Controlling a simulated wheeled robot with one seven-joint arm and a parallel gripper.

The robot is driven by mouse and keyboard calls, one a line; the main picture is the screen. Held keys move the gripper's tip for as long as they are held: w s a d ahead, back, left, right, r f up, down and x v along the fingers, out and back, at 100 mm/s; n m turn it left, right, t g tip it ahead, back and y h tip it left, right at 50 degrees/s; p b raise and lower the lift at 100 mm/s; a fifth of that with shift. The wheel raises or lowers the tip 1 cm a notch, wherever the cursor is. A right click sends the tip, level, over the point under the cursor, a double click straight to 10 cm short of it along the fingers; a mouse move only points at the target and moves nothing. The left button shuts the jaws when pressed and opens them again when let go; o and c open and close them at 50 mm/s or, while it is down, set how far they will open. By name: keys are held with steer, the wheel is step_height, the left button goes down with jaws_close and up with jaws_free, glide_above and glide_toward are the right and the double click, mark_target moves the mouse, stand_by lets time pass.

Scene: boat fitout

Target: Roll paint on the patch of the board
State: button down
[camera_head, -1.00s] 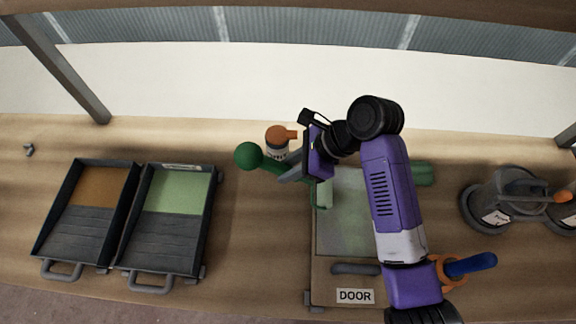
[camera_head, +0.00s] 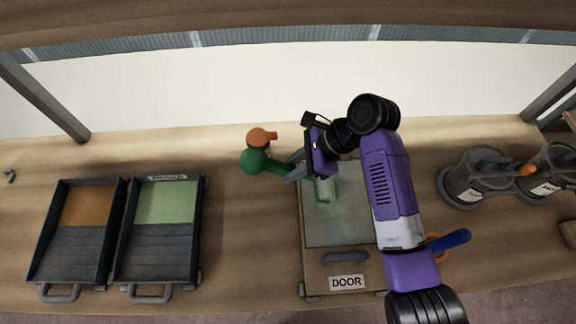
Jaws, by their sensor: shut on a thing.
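My gripper (camera_head: 297,168) is shut on the green handle of a paint roller (camera_head: 270,162), whose round green knob end sticks out to the left. The roller's pale green sleeve (camera_head: 324,189) is over the upper left part of the board's patch (camera_head: 345,220); I cannot tell whether it touches. The patch is a dull greenish area, partly hidden by my arm. The board (camera_head: 316,275) bears a DOOR label (camera_head: 347,282) and a grey handle at its front. A tray of light green paint (camera_head: 167,203) stands at the left, apart from the board.
A tray with orange-brown paint (camera_head: 89,205) stands left of the green one. A blue-handled tool (camera_head: 448,241) lies right of the board. Grey cans (camera_head: 475,183) stand at the right. Bench is clear between tray and board.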

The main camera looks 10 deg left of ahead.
steer(key=shift+d, duration=0.1)
steer(key=d+p, duration=0.1)
steer(key=w+d+p, duration=0.1)
steer(key=d, duration=0.1)
steer(key=shift+d, duration=0.15)
steer(key=shift+w+d+f, duration=0.15)
steer(key=shift+d, duration=0.4)
steer(key=shift+w+d+p, duration=0.2)
steer(key=shift+d+p, duration=0.15)
steer(key=shift+d, duration=0.45)
steer(key=shift+w+d+p, duration=0.25)
steer(key=shift+d+p, duration=0.05)
steer(key=shift+d, duration=0.45)
steer(key=shift+w+d+p, duration=0.2)
steer(key=shift+d+p, duration=0.15)
steer(key=shift+d, duration=0.45)
steer(key=shift+s+a, duration=0.2)
steer(key=shift+a, duration=0.6)
steer(key=shift+s+a, duration=0.25)
steer(key=shift+a, duration=0.5)
steer(key=shift+s+a, duration=0.2)
steer(key=shift+a, duration=0.6)
